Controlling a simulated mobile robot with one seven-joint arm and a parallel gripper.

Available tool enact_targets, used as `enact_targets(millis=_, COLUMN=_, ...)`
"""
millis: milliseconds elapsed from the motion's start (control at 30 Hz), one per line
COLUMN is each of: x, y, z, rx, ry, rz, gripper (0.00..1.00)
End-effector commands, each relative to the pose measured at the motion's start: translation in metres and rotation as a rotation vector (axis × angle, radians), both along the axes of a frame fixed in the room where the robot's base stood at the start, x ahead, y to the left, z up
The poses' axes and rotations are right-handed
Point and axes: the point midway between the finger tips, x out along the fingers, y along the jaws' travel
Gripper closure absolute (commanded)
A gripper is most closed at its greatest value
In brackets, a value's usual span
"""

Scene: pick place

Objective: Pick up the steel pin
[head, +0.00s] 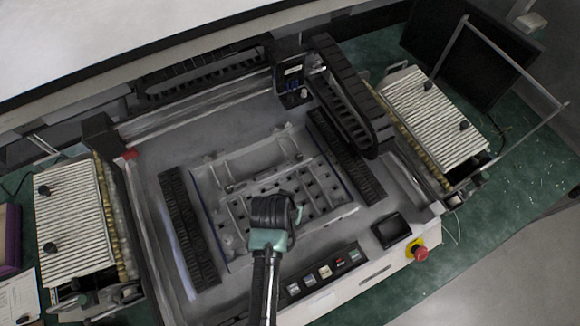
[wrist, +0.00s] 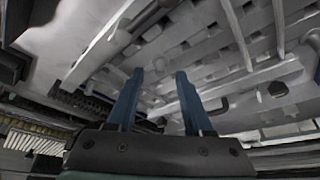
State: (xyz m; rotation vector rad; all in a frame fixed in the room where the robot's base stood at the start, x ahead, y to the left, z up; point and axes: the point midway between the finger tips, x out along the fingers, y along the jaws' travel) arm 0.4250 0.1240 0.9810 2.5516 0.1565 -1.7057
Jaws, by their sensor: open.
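My gripper (wrist: 159,78) shows two blue fingers in the wrist view, spread apart with nothing between them. In the head view my gripper (head: 272,212) is over the slotted grey plate (head: 318,190) in the middle of the machine, and its fingers are hidden behind the dark wrist. I cannot pick out the steel pin for certain in either view. The plate also shows in the wrist view (wrist: 205,58), tilted, above and beyond the fingertips. A small dark piece (wrist: 278,88) lies to the right of the fingers; I cannot tell what it is.
A black cable chain (head: 345,95) and rail stand behind right. Dark slotted strips (head: 188,225) flank the plate. Ribbed feeder banks stand left (head: 70,220) and right (head: 435,110). A button panel (head: 325,272), small screen (head: 390,229) and red knob (head: 420,252) line the front.

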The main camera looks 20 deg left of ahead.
Motion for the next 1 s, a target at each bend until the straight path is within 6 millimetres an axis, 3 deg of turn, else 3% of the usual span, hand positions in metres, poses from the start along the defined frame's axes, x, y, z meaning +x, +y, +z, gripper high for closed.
enact_targets(millis=200, x=0.007, y=0.001, z=-0.017, rx=0.000, ry=0.000, rz=0.000, gripper=0.49)
enact_targets(millis=500, x=0.008, y=0.001, z=-0.019, rx=0.001, ry=-0.001, rz=0.000, gripper=0.49)
enact_targets(millis=800, x=0.008, y=0.001, z=-0.019, rx=0.000, ry=-0.001, rz=0.000, gripper=1.00)
enact_targets(millis=1000, x=0.008, y=0.001, z=-0.019, rx=0.000, ry=-0.001, rz=0.000, gripper=1.00)
